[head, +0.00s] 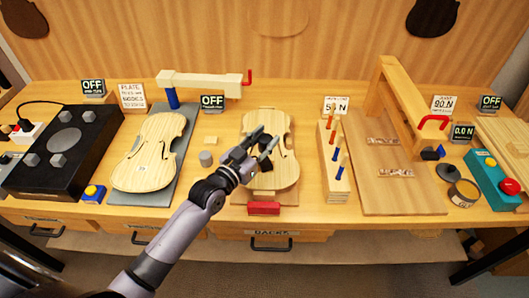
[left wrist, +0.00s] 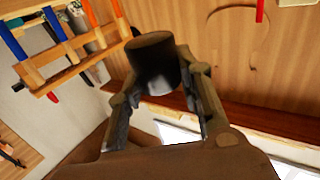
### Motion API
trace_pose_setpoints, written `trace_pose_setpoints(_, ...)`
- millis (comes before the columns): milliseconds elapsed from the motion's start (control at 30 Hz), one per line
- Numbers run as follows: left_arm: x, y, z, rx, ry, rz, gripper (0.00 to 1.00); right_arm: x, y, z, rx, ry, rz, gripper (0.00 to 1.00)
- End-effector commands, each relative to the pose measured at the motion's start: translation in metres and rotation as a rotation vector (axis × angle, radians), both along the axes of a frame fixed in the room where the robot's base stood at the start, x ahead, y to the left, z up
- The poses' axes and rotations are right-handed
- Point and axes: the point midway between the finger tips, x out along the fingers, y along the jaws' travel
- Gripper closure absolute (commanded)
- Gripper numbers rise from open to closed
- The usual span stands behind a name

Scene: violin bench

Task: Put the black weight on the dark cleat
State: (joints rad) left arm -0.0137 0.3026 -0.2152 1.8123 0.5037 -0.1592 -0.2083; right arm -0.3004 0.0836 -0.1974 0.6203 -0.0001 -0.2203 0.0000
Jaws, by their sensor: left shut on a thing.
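My left gripper (head: 267,142) is over the middle violin plate (head: 285,175) in the head view. In the left wrist view its fingers (left wrist: 155,90) are shut on the black weight (left wrist: 152,60), a dark cylinder held at the fingertips. In the head view the weight is hard to separate from the dark fingers. A dark patch (head: 265,164) shows on the plate beside the fingers; I cannot tell whether it is the dark cleat, and the gripper may hide part of it. My right gripper is not in view.
A red block (head: 263,208) stands at the plate's front end. A small grey cylinder (head: 206,158) lies left of the plate. A wooden rack with coloured handles (head: 333,165) stands to the right. A second plate (head: 150,152) lies on a grey board at left.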

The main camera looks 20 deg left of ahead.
Motion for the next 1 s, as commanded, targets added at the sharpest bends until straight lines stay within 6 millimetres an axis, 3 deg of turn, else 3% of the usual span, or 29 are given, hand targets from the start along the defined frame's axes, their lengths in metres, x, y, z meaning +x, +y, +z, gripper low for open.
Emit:
trace_pose_setpoints(433,0.001,0.0,-0.048,0.001,-0.004,0.0,1.0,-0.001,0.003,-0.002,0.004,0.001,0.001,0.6)
trace_pose_setpoints(867,0.001,0.0,-0.056,-0.001,-0.006,0.0,1.0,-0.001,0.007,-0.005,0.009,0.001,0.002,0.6)
trace_pose_setpoints(900,0.0,0.0,-0.057,0.0,-0.002,0.0,0.66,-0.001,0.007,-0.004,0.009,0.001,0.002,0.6)
trace_pose_setpoints(1000,0.0,0.0,-0.057,0.001,-0.001,0.0,0.59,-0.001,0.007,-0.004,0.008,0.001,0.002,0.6)
